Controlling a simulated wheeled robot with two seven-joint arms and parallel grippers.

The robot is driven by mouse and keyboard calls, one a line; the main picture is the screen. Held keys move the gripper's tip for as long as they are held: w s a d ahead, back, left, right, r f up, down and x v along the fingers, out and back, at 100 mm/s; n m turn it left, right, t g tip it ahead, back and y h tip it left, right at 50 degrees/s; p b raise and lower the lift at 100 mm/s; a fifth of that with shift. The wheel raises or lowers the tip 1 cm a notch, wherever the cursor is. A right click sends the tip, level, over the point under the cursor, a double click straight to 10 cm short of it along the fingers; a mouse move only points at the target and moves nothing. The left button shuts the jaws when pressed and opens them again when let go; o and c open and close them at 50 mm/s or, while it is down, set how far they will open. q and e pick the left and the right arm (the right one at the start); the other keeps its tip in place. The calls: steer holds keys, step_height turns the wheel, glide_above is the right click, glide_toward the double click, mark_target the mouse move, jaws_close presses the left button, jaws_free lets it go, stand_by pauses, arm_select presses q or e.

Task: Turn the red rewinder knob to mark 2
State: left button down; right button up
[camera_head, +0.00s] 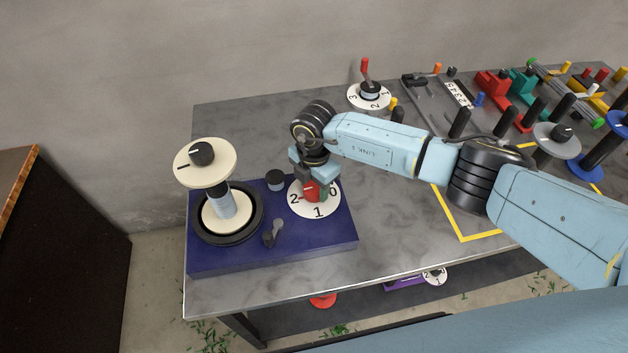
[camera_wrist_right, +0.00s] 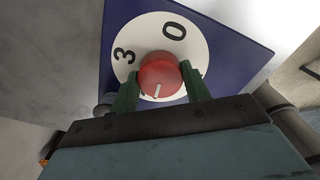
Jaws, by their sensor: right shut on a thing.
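The red rewinder knob (camera_head: 312,191) sits on a white numbered dial (camera_head: 318,211) on the blue base (camera_head: 290,245). My right gripper (camera_head: 316,182) comes down over the knob from above and is shut on it. In the right wrist view the green fingertips (camera_wrist_right: 162,88) flank the red knob (camera_wrist_right: 160,72). In the head view 2, 1 and 0 show, with the line near 2; exact alignment is hard to tell. My left gripper is out of view.
A spool post with a cream disc (camera_head: 205,163) and black knob stands on the base's left. A small black knob (camera_head: 275,179) and a lever (camera_head: 272,233) are close by. Another dial with a red handle (camera_head: 368,94) stands behind. Racks of tools fill the right.

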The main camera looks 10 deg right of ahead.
mark_target(314, 187)
steer(key=shift+m, duration=0.6)
steer(key=o, duration=1)
steer(key=shift+r, duration=0.1)
step_height(314, 187, up, 13)
steer(key=shift+r, duration=0.15)
